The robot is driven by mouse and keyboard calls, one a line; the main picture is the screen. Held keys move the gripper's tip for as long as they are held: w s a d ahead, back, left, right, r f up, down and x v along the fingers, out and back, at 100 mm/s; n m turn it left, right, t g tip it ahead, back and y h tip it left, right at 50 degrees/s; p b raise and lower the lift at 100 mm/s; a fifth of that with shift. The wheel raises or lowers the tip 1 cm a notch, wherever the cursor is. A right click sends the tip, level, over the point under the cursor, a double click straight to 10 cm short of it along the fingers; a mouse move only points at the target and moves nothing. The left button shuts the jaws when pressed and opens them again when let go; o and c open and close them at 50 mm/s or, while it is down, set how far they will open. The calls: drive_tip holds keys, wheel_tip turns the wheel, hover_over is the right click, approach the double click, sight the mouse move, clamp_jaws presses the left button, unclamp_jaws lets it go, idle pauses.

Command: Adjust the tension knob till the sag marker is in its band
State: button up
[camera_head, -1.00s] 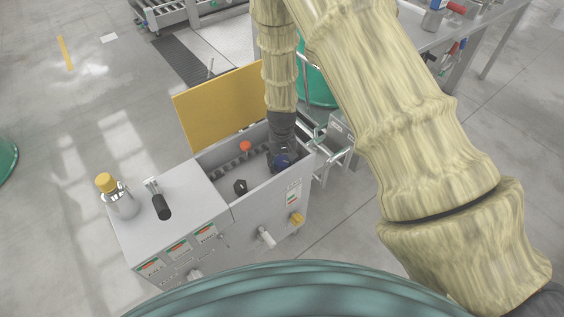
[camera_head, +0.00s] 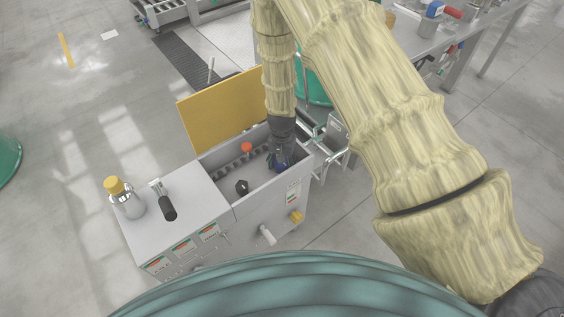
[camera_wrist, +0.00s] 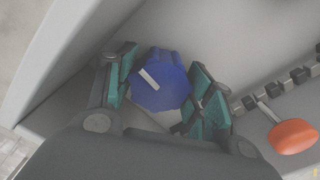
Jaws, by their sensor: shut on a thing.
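The blue tension knob (camera_wrist: 160,82) with a white pointer line sits inside the open bay of the grey machine. My gripper (camera_wrist: 158,90) is around it, with a green-padded finger on each side. In the wrist view the pointer slants from upper left to lower right. In the head view my gripper (camera_head: 279,161) reaches down into the bay and mostly hides the knob.
An orange-red knob (camera_head: 247,148) stands by a dark chain (camera_wrist: 285,86) in the bay. A black knob (camera_head: 242,187) is nearer the front. The yellow lid (camera_head: 222,110) stands open behind. A black lever (camera_head: 167,207) and yellow-capped cylinder (camera_head: 122,195) are on the left top.

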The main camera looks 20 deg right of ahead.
drive_tip(key=o, duration=1)
drive_tip(key=shift+a, duration=0.15)
wheel_tip(320, 180, up, 12)
drive_tip(key=shift+r, duration=0.1)
idle(0.6)
